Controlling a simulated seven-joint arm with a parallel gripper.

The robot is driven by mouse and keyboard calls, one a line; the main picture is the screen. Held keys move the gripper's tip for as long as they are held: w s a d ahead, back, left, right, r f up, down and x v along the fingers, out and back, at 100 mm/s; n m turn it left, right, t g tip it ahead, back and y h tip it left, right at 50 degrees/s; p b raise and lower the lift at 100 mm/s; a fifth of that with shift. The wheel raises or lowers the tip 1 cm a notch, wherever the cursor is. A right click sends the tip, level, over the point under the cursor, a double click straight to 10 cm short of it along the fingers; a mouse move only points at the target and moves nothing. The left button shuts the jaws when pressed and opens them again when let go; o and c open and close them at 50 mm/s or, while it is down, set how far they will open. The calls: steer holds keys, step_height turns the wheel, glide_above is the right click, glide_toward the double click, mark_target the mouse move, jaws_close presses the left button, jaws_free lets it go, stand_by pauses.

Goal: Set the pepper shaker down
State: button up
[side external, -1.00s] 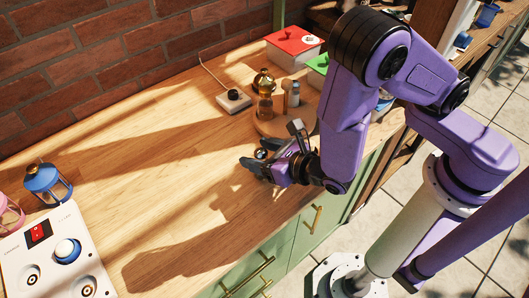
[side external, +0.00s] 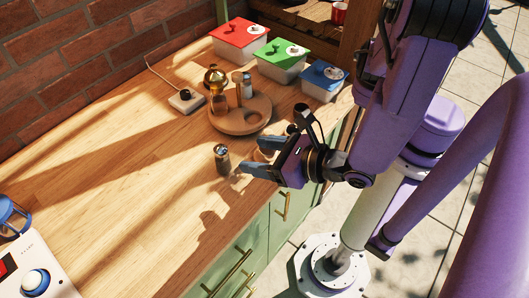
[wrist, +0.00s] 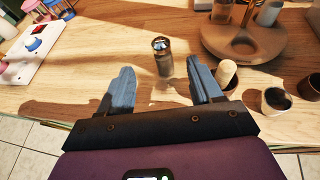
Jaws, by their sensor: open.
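The pepper shaker (side external: 222,158), a small clear-sided jar with dark contents and a metallic cap, stands upright on the wooden counter (side external: 120,190). My gripper (side external: 258,157) is open and empty, just to the right of the shaker in the side view, with its fingers pointing at it. In the wrist view the shaker (wrist: 162,57) stands beyond and between the two spread blue-grey fingertips (wrist: 160,76), apart from both. Its base rests on the wood.
A round wooden caddy (side external: 240,120) holds an oil bottle and a pale-bodied shaker. Lidded boxes, red (side external: 240,38), green (side external: 280,58) and blue (side external: 323,80), stand behind it. In the wrist view a dark-filled cup (wrist: 276,99) is right of my gripper. The counter left of the shaker is clear.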

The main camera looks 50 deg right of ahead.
steer(key=shift+s+d+r, duration=0.15)
steer(key=shift+s+r, duration=0.05)
steer(key=shift+s, duration=0.1)
steer(key=d+r+m+g+h, duration=0.4)
steer(key=d+m+g+h, duration=0.3)
steer(key=d+m, duration=0.7)
steer(key=s+d+r+m+g+y, duration=0.2)
steer(key=s+r+m+g+y, duration=0.2)
steer(key=m, duration=0.7)
steer(key=s+r+g, duration=0.1)
steer(key=s+g, duration=0.1)
steer(key=s, duration=0.1)
steer(key=shift+d+r+m+y, duration=0.3)
steer(key=shift+d+y, duration=0.1)
